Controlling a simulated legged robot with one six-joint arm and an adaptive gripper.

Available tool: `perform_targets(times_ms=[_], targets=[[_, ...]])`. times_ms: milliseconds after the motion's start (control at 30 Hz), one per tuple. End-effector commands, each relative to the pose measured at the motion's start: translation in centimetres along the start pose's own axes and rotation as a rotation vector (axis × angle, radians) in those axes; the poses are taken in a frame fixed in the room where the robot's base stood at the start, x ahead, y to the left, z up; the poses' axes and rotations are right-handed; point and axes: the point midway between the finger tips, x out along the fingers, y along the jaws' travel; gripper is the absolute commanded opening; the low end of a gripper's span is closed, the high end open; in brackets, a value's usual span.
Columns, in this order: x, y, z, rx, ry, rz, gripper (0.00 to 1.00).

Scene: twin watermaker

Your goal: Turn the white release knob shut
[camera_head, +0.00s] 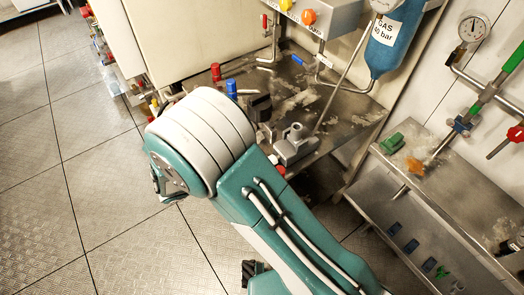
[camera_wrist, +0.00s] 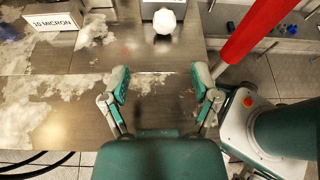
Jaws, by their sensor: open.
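The white knob (camera_wrist: 164,20) is at the top of the wrist view, a faceted white round piece on the front of a box-like fitting. Its top edge is near the picture's edge, and I cannot read its turned position. My gripper (camera_wrist: 158,75) is open and empty, its two fingers spread wide over the steel surface. The knob lies ahead of the fingertips, a little right of the middle between them, with a clear gap. In the head view my arm fills the centre, and I cannot make out the white knob there.
A thick red pipe (camera_wrist: 252,38) slants close past the right finger. A "10 MICRON" sign (camera_wrist: 53,22) stands at the upper left on the stained steel top (camera_wrist: 62,92). In the head view a blue gas bottle (camera_head: 390,40) and a lower steel bench (camera_head: 445,205) stand right of my arm.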

Motion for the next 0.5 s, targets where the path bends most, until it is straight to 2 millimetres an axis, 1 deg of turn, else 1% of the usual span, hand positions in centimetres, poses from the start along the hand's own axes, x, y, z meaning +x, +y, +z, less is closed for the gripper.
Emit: perform_targets(times_ms=[67, 167, 500], targets=[[0.1, -0.4, 0.0, -0.032, 0.004, -0.014, 0.79], [0.9, -0.6, 0.2, -0.039, 0.007, -0.017, 0.79], [6.6, -0.6, 0.0, -0.040, 0.005, -0.020, 0.79]])
